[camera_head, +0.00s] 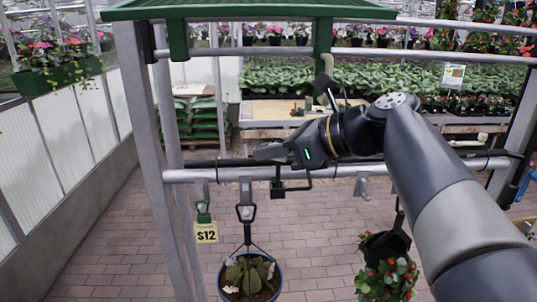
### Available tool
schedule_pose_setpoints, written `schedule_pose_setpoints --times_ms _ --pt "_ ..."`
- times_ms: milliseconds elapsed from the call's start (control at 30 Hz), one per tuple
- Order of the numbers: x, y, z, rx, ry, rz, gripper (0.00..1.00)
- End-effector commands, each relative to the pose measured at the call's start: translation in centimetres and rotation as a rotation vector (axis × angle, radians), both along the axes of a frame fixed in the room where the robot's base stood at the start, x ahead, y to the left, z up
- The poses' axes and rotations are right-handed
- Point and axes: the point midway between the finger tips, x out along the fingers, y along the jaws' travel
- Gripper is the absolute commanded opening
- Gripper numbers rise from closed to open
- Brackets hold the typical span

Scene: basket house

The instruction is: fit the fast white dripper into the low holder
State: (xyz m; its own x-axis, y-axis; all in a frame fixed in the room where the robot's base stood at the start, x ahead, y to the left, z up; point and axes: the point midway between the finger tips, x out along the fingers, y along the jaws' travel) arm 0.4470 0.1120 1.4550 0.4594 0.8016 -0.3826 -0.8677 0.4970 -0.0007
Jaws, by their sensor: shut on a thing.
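My gripper (272,152) reaches in from the right and points left, just above the lower grey rail. A small black block (277,189) with a bent black rod shows at the lower rail, below my gripper. I cannot tell whether this block is the low holder. The dripper looks apart from it.
The lower rail (225,175) crosses the view. A red-flowered plant (388,282) hangs at right. A grey post (143,120) stands left. The brick floor (110,240) is clear.

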Motion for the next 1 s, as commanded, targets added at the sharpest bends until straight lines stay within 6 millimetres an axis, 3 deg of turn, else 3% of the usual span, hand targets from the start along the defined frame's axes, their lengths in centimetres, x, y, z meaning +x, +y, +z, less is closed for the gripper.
schedule_pose_setpoints --times_ms 467,1000 --pt "4.0 0.0 -0.2 0.0 0.0 0.001 0.0" --pt "3.9 0.0 -1.2 0.0 0.0 0.0 0.0"
